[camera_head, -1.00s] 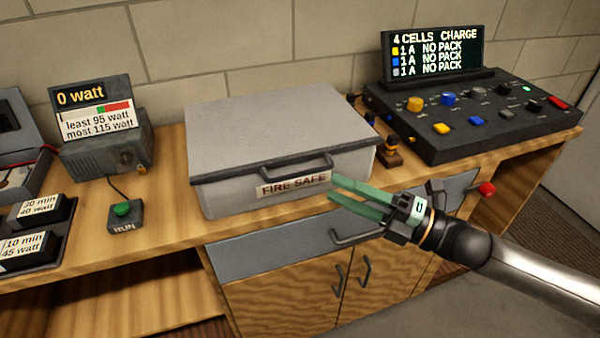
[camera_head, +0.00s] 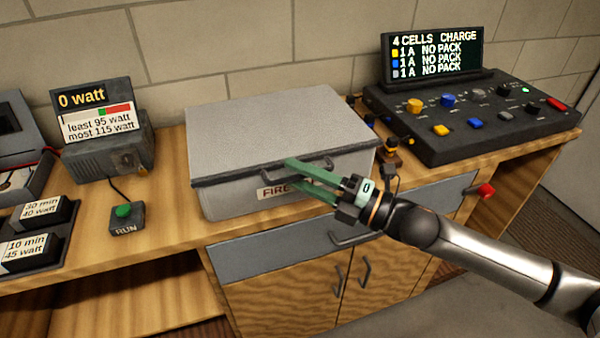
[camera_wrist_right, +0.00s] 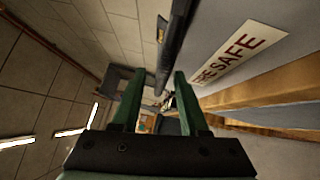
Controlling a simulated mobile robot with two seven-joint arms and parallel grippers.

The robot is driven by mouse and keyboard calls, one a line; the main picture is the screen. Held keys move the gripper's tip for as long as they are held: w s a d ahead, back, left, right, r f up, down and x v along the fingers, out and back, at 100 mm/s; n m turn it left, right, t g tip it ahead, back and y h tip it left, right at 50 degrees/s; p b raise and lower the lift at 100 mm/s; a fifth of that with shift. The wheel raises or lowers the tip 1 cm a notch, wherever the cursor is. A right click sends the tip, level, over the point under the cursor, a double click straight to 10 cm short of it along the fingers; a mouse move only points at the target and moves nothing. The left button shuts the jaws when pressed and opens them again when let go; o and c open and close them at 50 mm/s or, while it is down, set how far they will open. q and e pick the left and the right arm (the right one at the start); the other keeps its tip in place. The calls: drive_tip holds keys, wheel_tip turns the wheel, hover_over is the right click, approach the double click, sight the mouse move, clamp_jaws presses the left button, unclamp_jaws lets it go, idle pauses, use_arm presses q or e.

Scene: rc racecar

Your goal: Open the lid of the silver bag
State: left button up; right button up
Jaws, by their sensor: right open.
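The silver bag is a grey box with a flat lid (camera_head: 265,120), which is closed, and a dark front rim. A dark handle (camera_head: 325,164) sits on the lid's front edge. A "FIRE SAFE" label (camera_head: 270,192) on the front is partly hidden by my right gripper (camera_head: 294,174). That gripper is open, its green fingers at the handle, one higher than the other. In the right wrist view a dark bar (camera_wrist_right: 168,55) runs between the fingertips; I cannot tell if they touch it. My left gripper is not in view.
A charger console (camera_head: 470,115) with knobs stands right of the bag. A small dark and orange item (camera_head: 390,150) sits between them. A watt meter (camera_head: 110,150) and a RUN button (camera_head: 123,213) are on the left. Drawer and cupboard handles are below the bench edge.

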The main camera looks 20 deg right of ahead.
clamp_jaws()
idle(0.4)
idle(1.1)
